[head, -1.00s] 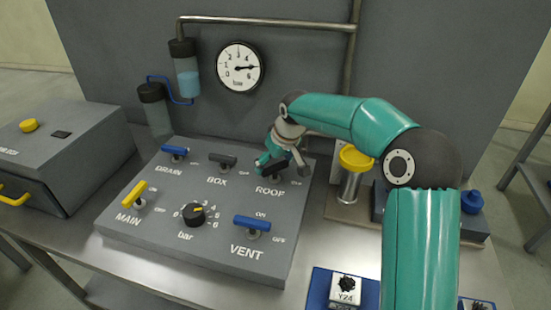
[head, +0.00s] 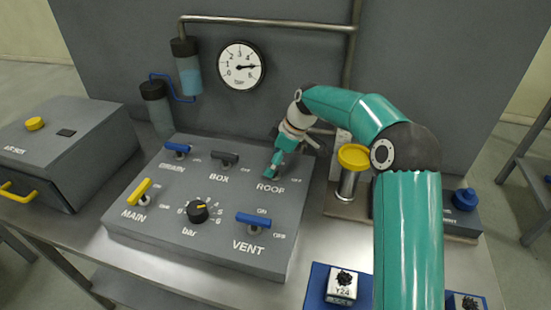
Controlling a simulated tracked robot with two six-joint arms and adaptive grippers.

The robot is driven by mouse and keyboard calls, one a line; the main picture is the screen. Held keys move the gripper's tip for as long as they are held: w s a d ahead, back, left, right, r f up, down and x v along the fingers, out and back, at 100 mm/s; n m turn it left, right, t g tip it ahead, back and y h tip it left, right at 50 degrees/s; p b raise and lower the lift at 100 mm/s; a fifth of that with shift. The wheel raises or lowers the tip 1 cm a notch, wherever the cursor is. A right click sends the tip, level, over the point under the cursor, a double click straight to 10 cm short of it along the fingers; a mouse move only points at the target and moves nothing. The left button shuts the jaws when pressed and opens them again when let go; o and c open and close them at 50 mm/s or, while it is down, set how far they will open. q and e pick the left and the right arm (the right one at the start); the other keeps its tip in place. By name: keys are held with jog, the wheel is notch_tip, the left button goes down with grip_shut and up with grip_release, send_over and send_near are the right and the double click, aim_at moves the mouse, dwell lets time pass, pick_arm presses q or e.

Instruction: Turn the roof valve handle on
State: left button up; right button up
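The grey valve panel (head: 200,264) carries several labelled lever handles and a dial. My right gripper (head: 274,168), teal with a grey wrist, is down at the ROOF valve, just above the ROOF label. The ROOF handle itself is hidden behind or between the fingers, so I cannot tell its angle. The fingers look close together, but whether they are shut on the handle is too small to see. My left gripper is not in view.
The black BOX handle (head: 225,158) is just left of my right gripper. The blue DRAIN handle (head: 177,147), yellow MAIN handle (head: 140,190), and blue VENT handle (head: 254,219) are also on the panel. A yellow-topped post (head: 354,155) stands right of the panel.

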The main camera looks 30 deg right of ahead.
jog(key=shift+d, duration=0.1)
dwell(0.3)
jog(key=o, duration=0.9)
jog(key=v, duration=1.2)
jog(key=shift+f, duration=0.1)
